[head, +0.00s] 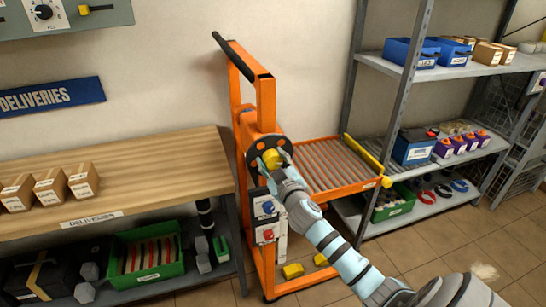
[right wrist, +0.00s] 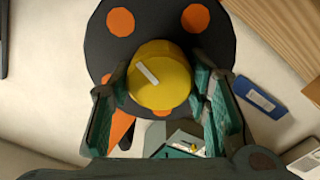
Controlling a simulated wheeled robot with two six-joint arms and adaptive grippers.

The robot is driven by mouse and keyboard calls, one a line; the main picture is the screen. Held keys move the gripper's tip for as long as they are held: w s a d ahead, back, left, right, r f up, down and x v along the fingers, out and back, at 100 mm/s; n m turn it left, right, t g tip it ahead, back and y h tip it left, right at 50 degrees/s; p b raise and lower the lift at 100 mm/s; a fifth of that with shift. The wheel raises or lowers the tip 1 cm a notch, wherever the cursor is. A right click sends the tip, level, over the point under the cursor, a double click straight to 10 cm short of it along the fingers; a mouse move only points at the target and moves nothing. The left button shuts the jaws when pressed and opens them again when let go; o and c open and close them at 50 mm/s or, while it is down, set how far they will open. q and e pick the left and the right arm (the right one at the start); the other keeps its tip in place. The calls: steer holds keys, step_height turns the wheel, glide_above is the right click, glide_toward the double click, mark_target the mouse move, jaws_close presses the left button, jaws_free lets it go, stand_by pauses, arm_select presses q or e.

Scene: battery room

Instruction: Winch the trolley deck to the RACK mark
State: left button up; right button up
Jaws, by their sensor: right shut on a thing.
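The orange trolley (head: 267,95) stands between the bench and the rack. Its roller deck (head: 328,168) reaches out to the right at about the height of the rack's middle shelf, with a yellow bar on its far right edge. A dark round winch wheel (right wrist: 128,45) with orange holes sits on the trolley's post. My right gripper (head: 272,160) is at this wheel. In the right wrist view its green-padded fingers are shut on the yellow winch knob (right wrist: 165,80), one on each side. I cannot make out a RACK mark. My left gripper is not in view.
The wooden bench (head: 150,155) with cartons (head: 50,188) is on the left, with a green crate (head: 146,260) below. The grey rack (head: 445,68) on the right holds blue bins (head: 412,52) and a blue battery (head: 413,149). Yellow blocks (head: 293,270) lie low on the trolley.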

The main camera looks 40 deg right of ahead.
steer(key=n+p, duration=0.1)
steer(key=n, duration=0.3)
steer(key=shift+n+p, duration=0.3)
steer(key=shift+p, duration=0.05)
steer(key=n+p, duration=0.1)
steer(key=n, duration=0.2)
steer(key=shift+n, duration=0.4)
steer(key=n+p, duration=0.1)
steer(key=n, duration=0.2)
steer(key=shift+f+n, duration=0.15)
steer(key=shift+n, duration=0.15)
steer(key=n+p, duration=0.1)
steer(key=n, duration=0.3)
steer(key=shift+n, duration=0.3)
steer(key=n+p, duration=0.1)
steer(key=n, duration=0.3)
steer(key=shift+f, duration=0.15)
steer(key=n+p, duration=0.1)
steer(key=n, duration=0.3)
steer(key=n+p, duration=0.1)
steer(key=n, duration=0.3)
steer(key=shift+d, duration=0.1)
steer(key=shift+s+f+n+p, duration=0.1)
steer(key=shift+n+p, duration=0.35)
steer(key=shift+n, duration=1.75)
